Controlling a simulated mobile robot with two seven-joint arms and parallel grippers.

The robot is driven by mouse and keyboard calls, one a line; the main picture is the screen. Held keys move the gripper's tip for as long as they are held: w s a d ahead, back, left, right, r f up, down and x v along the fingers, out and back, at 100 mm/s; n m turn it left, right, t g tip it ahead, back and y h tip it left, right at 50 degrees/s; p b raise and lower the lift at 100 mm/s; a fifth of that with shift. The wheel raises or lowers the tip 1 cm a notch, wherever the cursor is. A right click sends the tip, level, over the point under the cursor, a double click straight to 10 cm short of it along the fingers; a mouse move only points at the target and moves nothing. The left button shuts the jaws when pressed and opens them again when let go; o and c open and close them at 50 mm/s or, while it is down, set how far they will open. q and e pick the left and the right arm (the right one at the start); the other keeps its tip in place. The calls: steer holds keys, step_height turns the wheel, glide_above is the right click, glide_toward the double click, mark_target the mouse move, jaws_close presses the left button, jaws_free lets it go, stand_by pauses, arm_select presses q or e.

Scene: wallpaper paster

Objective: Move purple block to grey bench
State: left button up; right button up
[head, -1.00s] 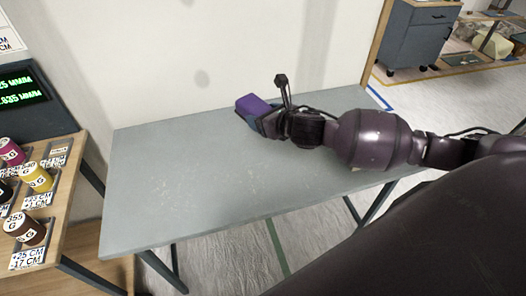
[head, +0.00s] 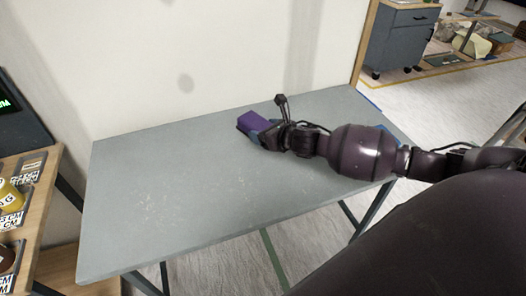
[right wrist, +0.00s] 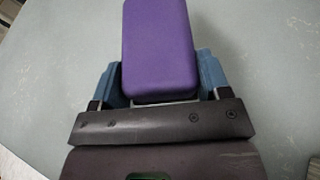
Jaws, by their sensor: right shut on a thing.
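The purple block (head: 254,122) is at the far part of the grey bench (head: 170,200), near the wall. My right gripper (head: 262,130) is shut on the purple block, with its blue fingers on either side of it. In the right wrist view the purple block (right wrist: 160,50) lies between the two blue fingers (right wrist: 160,82), with the grey bench top (right wrist: 50,70) behind it. I cannot tell whether the block touches the bench top or is held just above it. My left gripper is not in view.
A wooden table (head: 45,215) with labelled weights stands at the left, apart from the bench. A white wall (head: 180,50) rises behind the bench. Most of the bench top is bare. A dark cabinet (head: 400,38) stands at the back right.

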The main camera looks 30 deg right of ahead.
mark_target(265, 157)
step_height(265, 157, down, 4)
steer(key=shift+r+b, duration=0.1)
steer(key=shift+b, duration=0.2)
step_height(265, 157, down, 4)
steer(key=shift+f+b, duration=0.1)
steer(key=shift+b, duration=0.4)
steer(key=shift+f, duration=0.15)
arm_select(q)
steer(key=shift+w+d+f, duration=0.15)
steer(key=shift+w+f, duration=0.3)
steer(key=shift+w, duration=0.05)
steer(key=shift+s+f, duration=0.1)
arm_select(e)
steer(key=o, duration=1)
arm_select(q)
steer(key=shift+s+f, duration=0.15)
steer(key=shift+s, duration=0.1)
